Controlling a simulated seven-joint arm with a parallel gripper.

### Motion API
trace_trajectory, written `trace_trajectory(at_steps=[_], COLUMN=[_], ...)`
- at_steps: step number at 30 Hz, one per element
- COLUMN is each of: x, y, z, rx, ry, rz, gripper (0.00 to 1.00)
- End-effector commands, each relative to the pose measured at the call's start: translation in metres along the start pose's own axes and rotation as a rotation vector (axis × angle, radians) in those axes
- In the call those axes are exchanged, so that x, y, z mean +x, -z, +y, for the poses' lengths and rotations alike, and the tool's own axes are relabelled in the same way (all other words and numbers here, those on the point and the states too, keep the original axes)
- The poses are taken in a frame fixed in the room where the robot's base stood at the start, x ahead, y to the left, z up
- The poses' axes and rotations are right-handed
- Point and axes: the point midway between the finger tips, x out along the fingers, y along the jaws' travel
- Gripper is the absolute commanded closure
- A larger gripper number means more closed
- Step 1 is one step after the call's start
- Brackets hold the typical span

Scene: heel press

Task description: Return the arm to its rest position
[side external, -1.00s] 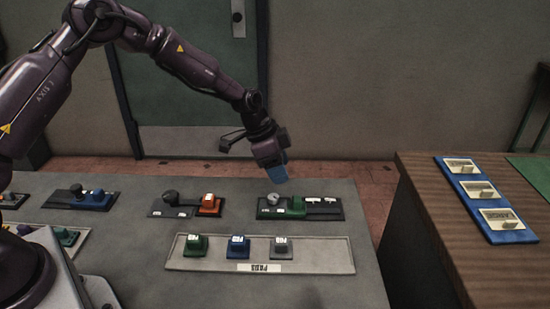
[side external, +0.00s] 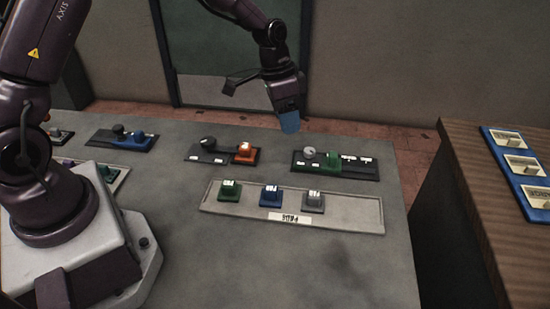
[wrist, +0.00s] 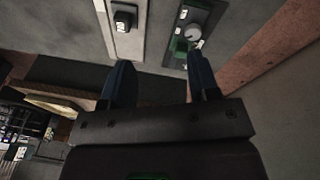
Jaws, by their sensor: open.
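My gripper (side external: 288,122) hangs in the air near the back edge of the grey table (side external: 330,262), its blue fingertips pointing down. In the wrist view my gripper (wrist: 160,78) shows two dark blue fingers set apart with nothing held between them. That knob (wrist: 193,33) and green block (wrist: 180,46) also show beyond the right finger in the wrist view.
A dark panel (side external: 211,157) bears a knob and orange block (side external: 245,150). A pale tray (side external: 345,220) holds green, blue and grey blocks. Another panel (side external: 110,142) lies further left. A wooden bench (side external: 462,190) with a blue rack stands right. The front table area is clear.

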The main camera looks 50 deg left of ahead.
Motion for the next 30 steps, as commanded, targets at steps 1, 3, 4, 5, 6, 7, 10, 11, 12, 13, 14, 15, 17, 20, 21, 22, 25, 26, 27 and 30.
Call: trace_trajectory(at_steps=[1,3,4,5,6,7,10,11,12,13,14,15,17,20,21,22,25,26,27,30], x=[-0.015,-0.033,-0.042,-0.051,-0.064,-0.073,-0.105,-0.113,-0.124,-0.132,-0.139,-0.148,-0.160,-0.176,-0.181,-0.185,-0.195,-0.198,-0.202,-0.211], y=[-0.009,-0.023,-0.029,-0.035,-0.044,-0.052,-0.078,-0.085,-0.096,-0.104,-0.112,-0.122,-0.137,-0.161,-0.168,-0.173,-0.185,-0.187,-0.189,-0.189], z=[0.006,0.014,0.018,0.021,0.027,0.032,0.048,0.053,0.059,0.064,0.069,0.075,0.085,0.100,0.105,0.109,0.118,0.120,0.123,0.127], rx=[-0.030,-0.082,-0.105,-0.128,-0.159,-0.183,-0.262,-0.284,-0.313,-0.332,-0.351,-0.374,-0.404,-0.436,-0.438,-0.438,-0.423,-0.418,-0.411,-0.395], ry=[0.020,0.048,0.061,0.075,0.095,0.111,0.163,0.178,0.196,0.207,0.219,0.232,0.248,0.266,0.271,0.274,0.280,0.281,0.282,0.286], rz=[-0.016,-0.034,-0.041,-0.045,-0.049,-0.051,-0.042,-0.034,-0.023,-0.014,-0.001,0.016,0.047,0.109,0.137,0.159,0.229,0.250,0.275,0.326], gripper=[0.45,0.45,0.45,0.45,0.45,0.45,0.45,0.45,0.45,0.45,0.45,0.45,0.45,0.45,0.45,0.45,0.45,0.45,0.45,0.45])
